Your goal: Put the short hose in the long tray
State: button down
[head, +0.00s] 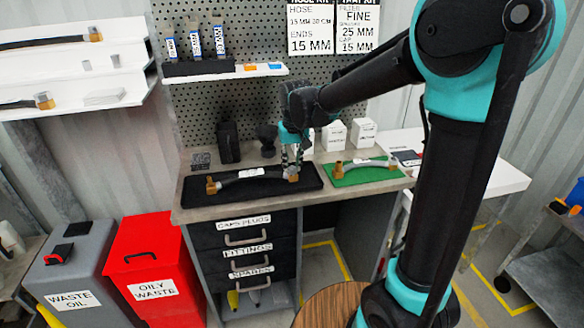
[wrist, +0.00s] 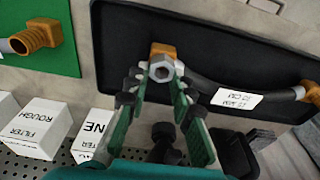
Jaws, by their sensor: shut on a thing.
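A black hose (head: 248,174) with brass elbow ends and a white tag lies along the black long tray (head: 194,201) on the bench. It also shows in the wrist view (wrist: 272,97), its tag upside down and too small to read surely. My gripper (head: 291,168) is over the tray's right end. In the wrist view its green-padded fingers (wrist: 161,78) are shut on the hose's near end, around the grey hex nut below the brass elbow. Whether that end touches the tray floor is hard to tell. A second, shorter-looking hose (head: 370,163) with a white tag lies on the green mat (head: 345,181).
White boxes (head: 334,135) and dark containers (head: 228,142) stand behind the tray by the pegboard. A small shelf (head: 225,73) hangs above. More hoses lie on white shelves (head: 70,75) at left. Red (head: 154,268) and grey waste bins stand on the floor.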

jog(key=shift+f, duration=0.65)
jog(key=c, duration=1.3)
grip_release()
jog(key=shift+r, duration=0.1)
notch_tip(320, 180, up, 12)
jog(key=s, duration=0.2)
jog(key=s+d+f+m, duration=0.1)
jog(key=s+d+f, duration=0.4)
jog(key=d+f, duration=0.2)
jog(key=s+d+f+m+t, duration=0.1)
jog(key=s+d+f, duration=0.5)
jog(key=d+f, duration=0.1)
jog(key=s+d+f+m+t, duration=0.1)
jog(key=s+d+f, duration=0.4)
jog(key=d+f, duration=0.2)
jog(key=shift+s+d+h, duration=0.15)
jog(key=shift+d, duration=0.5)
jog(key=shift+s+d+h, duration=0.15)
jog(key=shift+d, duration=0.45)
